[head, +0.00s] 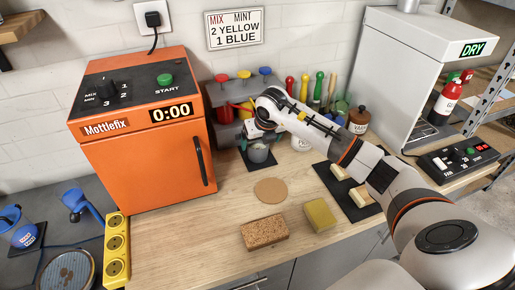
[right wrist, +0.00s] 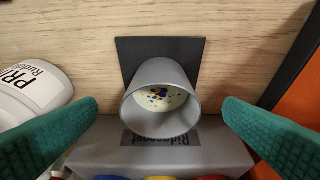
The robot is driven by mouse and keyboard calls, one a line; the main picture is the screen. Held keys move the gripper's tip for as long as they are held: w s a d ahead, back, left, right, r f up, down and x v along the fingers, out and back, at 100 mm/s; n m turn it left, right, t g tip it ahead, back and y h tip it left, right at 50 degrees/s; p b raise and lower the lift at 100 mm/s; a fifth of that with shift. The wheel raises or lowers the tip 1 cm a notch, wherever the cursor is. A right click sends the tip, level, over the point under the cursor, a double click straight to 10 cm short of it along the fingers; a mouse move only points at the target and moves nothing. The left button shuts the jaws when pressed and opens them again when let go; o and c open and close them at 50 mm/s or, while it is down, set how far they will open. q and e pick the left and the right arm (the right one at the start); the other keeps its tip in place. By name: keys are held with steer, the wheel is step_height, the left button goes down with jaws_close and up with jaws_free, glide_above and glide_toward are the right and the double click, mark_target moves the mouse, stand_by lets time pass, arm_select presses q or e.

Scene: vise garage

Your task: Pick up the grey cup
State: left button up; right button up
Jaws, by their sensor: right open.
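The grey cup (head: 258,153) stands on a dark square mat (head: 252,167) at the back of the wooden counter, in front of the grey paint dispenser. In the right wrist view the grey cup (right wrist: 160,98) shows its open mouth, with a pale inside and blue, yellow and dark specks. My right gripper (head: 262,133) is above and by the cup in the head view. In the right wrist view its green fingers (right wrist: 160,120) are wide apart, one on each side of the cup, with gaps to it. My left gripper is not in view.
The orange Mottlefix machine (head: 150,130) stands close on the left.

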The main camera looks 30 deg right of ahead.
mark_target(258, 145)
steer(key=p+x, duration=0.1)
steer(key=x, duration=0.1)
steer(key=p+x, duration=0.1)
steer(key=x, duration=0.1)
steer(key=shift+w+d+f, duration=0.1)
steer(key=shift+w+f, duration=0.05)
steer(key=shift+w, duration=0.35)
steer(key=shift+w+f, duration=0.1)
steer(key=shift+f, duration=0.2)
steer(key=shift+c, duration=0.2)
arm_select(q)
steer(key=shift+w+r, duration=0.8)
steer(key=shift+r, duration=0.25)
arm_select(e)
steer(key=c, duration=1.1)
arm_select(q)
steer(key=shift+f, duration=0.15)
